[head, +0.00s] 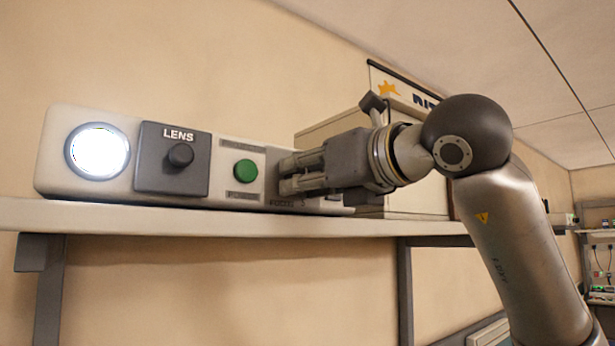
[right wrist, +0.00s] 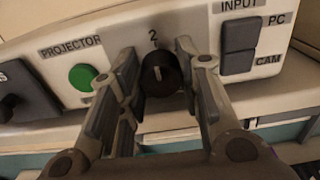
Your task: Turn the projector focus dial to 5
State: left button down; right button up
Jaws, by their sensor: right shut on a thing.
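The white projector panel (head: 225,195) sits on a shelf. Its focus dial (right wrist: 160,78) is a round black knob in the right wrist view, with a pale pointer mark facing up to a "2" above it. My right gripper (head: 287,174) reaches the panel from the right and hides the dial in the head view. In the right wrist view the fingers of the right gripper (right wrist: 158,62) stand on either side of the dial, shut on it. The other numbers around the dial are mostly hidden by the fingers. My left gripper is not in view.
A green power button (head: 246,170) is just left of my right gripper. Further left are a black LENS knob (head: 180,156) and a lit lens (head: 98,151). Dark INPUT buttons (right wrist: 239,48) are right of the dial. The shelf (head: 150,220) runs below the panel.

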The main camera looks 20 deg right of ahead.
jog(key=shift+f+m+b, duration=0.15)
jog(key=shift+m+b, duration=2.75)
jog(key=shift+m, duration=2.05)
jog(key=shift+f+m+b, duration=0.15)
jog(key=shift+m+b, duration=2.8)
jog(key=shift+m, duration=2.05)
jog(key=shift+f+m+b, duration=0.15)
jog(key=shift+m+b, duration=2.75)
jog(key=shift+m, duration=2.05)
jog(key=shift+w, duration=0.1)
jog(key=o, duration=1)
jog(key=shift+d, duration=0.1)
jog(key=shift+r, duration=0.1)
